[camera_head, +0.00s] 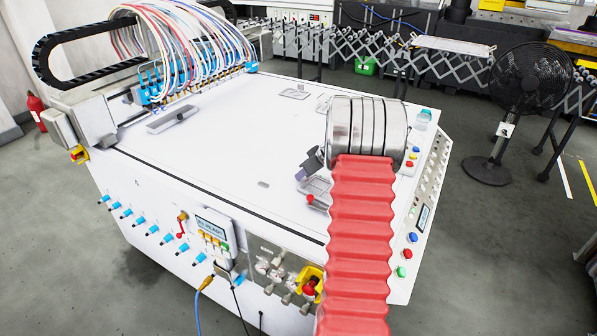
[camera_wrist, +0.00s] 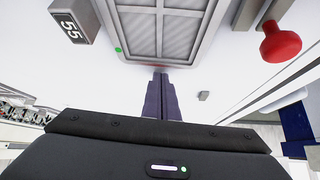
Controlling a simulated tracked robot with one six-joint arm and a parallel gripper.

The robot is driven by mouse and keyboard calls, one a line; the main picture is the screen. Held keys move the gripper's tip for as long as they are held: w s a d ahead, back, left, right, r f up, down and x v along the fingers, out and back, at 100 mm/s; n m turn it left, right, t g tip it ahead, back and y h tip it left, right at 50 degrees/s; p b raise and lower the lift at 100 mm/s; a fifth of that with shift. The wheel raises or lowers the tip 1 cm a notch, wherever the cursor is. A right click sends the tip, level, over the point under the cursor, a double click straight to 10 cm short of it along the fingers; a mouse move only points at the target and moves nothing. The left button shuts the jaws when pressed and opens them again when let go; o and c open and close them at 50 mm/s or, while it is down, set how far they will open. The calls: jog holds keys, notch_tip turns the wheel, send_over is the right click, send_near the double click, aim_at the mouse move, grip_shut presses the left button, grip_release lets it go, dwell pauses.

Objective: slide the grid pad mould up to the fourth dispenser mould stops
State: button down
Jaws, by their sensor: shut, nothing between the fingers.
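The grid pad mould, a grey metal frame with ribbed panels (camera_wrist: 160,48) and a green dot at one corner, fills the top middle of the wrist view. In the head view it seems to be the metal tray (camera_head: 318,186) beside my arm, partly hidden by it. My gripper's dark fingers (camera_wrist: 160,80) are together and empty, with the tips at the mould's near edge. I cannot tell whether they touch it. In the head view my gripper (camera_head: 308,166) is mostly hidden behind the arm's metal rings. The dispensers (camera_head: 172,80) hang along the gantry at far left. I cannot make out the fourth dispenser's mould stops.
Another metal plate (camera_head: 172,119) lies near the dispensers; a flat frame (camera_head: 295,93) lies at the back. The white table's middle (camera_head: 230,140) is largely clear.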

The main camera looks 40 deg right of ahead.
aim_at(315, 187)
jog(key=shift+s, duration=0.75)
jog(key=shift+s, duration=0.15)
jog(key=s, duration=0.4)
jog(key=shift+s+d, duration=0.2)
jog(key=shift+s, duration=0.2)
jog(key=shift+s+d+f, duration=0.1)
jog(key=shift+s, duration=0.35)
jog(key=shift+f, duration=0.1)
jog(key=w, duration=0.4)
jog(key=shift+w+a, duration=0.1)
jog(key=shift+a, duration=0.2)
jog(key=shift+r, duration=0.45)
jog(key=v, duration=0.9)
jog(key=shift+r, duration=0.25)
